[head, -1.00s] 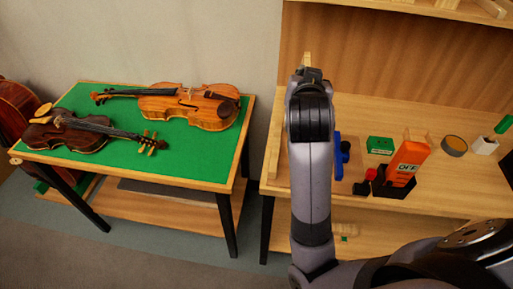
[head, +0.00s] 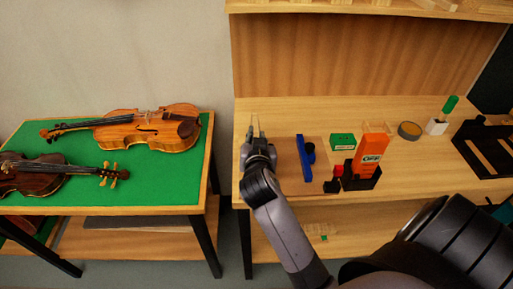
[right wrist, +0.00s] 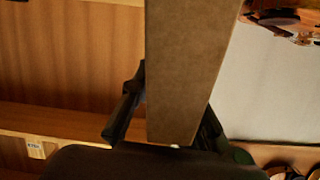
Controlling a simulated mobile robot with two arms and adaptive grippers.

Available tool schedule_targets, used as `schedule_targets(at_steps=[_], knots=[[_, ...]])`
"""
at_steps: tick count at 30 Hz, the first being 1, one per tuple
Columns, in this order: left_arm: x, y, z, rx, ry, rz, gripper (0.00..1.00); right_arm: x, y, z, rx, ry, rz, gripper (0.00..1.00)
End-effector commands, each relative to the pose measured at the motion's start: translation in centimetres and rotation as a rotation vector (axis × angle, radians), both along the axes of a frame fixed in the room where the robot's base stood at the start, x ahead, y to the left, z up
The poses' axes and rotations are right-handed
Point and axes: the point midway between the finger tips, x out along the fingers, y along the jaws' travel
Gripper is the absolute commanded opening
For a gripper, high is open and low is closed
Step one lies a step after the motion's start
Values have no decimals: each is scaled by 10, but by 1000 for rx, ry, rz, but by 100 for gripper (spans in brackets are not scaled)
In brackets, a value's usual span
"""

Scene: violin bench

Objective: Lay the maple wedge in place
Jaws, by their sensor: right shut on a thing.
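My right gripper (head: 257,138) is over the left end of the wooden bench (head: 290,112), pointing toward its back panel. It is shut on a long, flat-faced brown wooden piece, which I take to be the maple wedge (right wrist: 188,65). In the right wrist view the piece stands between the two dark fingers and runs out of the top of the picture. In the head view only a thin pale tip of it shows beyond the fingers. I cannot tell whether it touches anything. My left gripper is not in view.
A blue tool (head: 305,157), a green box (head: 342,141), an orange bottle (head: 371,153) in a black holder and a round tin (head: 410,131) stand right of the gripper. Two violins lie on the green-topped table (head: 150,180) at left. The bench's back strip is clear.

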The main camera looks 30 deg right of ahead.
Motion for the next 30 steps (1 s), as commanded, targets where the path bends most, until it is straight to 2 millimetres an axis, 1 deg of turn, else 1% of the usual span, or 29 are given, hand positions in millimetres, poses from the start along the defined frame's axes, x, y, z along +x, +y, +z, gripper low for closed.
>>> schedule_targets(at_steps=[3,7,10,16,20,21,30], knots=[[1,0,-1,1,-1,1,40,-1,0,-19,-3,6,2,0],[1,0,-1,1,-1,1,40,0,0,-36,-3,4,2,0],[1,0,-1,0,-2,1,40,0,0,-40,-3,0,2,0],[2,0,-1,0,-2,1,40,0,0,-40,-2,0,1,0],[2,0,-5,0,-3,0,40,0,0,-44,-1,0,1,0],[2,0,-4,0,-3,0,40,0,0,-44,0,2,0,17],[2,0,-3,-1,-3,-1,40,0,0,-44,-1,3,1,36]])
